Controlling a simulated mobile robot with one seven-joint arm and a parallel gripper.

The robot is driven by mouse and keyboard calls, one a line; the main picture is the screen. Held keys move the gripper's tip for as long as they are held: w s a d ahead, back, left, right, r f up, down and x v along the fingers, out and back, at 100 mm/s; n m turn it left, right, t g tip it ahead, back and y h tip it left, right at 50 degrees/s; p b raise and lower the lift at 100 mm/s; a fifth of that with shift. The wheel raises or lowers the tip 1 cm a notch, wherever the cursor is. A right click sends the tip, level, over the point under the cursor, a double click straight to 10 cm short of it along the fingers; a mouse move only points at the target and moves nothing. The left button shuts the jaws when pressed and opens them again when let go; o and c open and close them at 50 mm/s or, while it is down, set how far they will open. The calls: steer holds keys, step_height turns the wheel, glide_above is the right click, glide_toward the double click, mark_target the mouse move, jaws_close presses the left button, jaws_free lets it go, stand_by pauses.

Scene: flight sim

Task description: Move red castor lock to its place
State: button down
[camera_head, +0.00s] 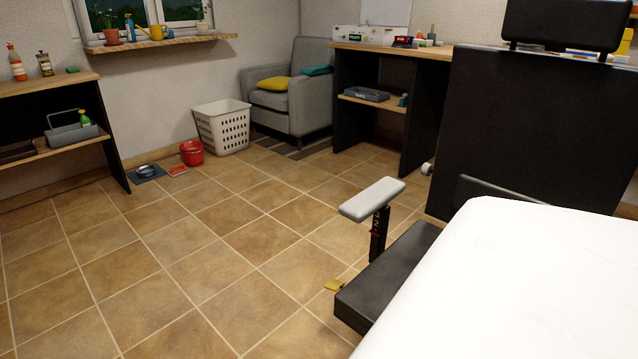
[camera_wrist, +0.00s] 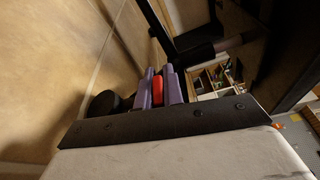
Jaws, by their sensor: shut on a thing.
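In the wrist view my gripper (camera_wrist: 158,84) has its two purple fingers closed on a small red piece (camera_wrist: 157,91), which looks like the red castor lock. A dark round shape (camera_wrist: 103,105), perhaps a castor wheel, lies just left of the fingers. Whether the red piece touches anything besides the fingers cannot be told. In the head view my gripper and the red piece are not visible; the large white shape at the lower right hides that area.
A black chair-like frame with a grey armrest (camera_head: 372,199) and dark seat (camera_head: 385,285) stands close by. A white basket (camera_head: 222,128), red bucket (camera_head: 192,153) and armchair (camera_head: 290,98) stand behind. The tiled floor at left is clear.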

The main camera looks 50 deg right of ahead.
steer(key=shift+f+n+b, duration=0.2)
steer(key=shift+n+b, duration=0.35)
steer(key=shift+n, duration=0.05)
steer(key=c, duration=1.5)
jaws_free()
steer(key=shift+w+a, duration=0.1)
steer(key=p+v, duration=0.1)
steer(key=v, duration=1.2)
steer(key=shift+w+a+f+p, duration=0.1)
steer(key=shift+a+p, duration=0.3)
steer(key=shift+c, duration=0.4)
